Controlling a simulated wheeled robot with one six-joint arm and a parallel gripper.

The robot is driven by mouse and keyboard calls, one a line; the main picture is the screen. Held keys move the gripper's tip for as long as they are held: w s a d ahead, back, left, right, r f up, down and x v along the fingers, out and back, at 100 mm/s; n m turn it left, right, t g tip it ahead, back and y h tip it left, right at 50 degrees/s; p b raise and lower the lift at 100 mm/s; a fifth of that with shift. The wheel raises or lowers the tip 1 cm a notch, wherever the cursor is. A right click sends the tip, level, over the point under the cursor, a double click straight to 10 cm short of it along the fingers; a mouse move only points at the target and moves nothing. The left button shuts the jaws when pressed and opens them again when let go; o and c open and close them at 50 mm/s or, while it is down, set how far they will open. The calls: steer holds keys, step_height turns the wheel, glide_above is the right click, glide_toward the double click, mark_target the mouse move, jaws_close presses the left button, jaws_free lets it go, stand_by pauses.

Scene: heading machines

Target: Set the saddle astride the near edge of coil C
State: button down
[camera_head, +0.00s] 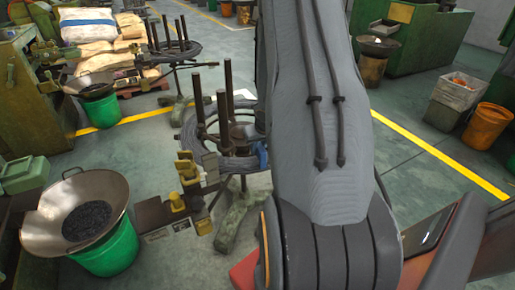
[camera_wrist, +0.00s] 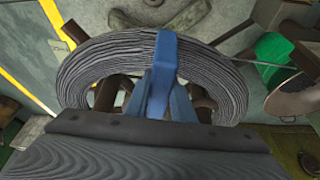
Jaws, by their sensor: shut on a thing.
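A dark grey wire coil (camera_head: 190,128) lies on a stand with upright brown posts, left of my arm. It fills the middle of the wrist view (camera_wrist: 95,72); I take it for coil C. The blue saddle (camera_wrist: 166,62) crosses the coil's band in the wrist view, and a little of it (camera_head: 262,155) shows beside my arm. Whether it rests on the coil or hangs just above it I cannot tell. My gripper (camera_wrist: 162,105) is shut on the saddle. Its fingertips are hard to make out, and my arm hides it in the head view.
A green tub with a wide pan (camera_head: 105,190) stands at the lower left. A yellow-and-grey fixture (camera_head: 185,190) stands close to the coil's left. Another posted coil stand (camera_head: 170,52) is farther back. Open floor (camera_head: 410,180) lies to the right.

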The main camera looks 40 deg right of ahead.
steer(key=shift+f+b, duration=1.2)
steer(key=shift+f, duration=0.15)
steer(key=shift+s+f+b, duration=0.1)
steer(key=shift+f+b, duration=0.15)
steer(key=shift+b, duration=0.05)
steer(key=shift+a, duration=0.1)
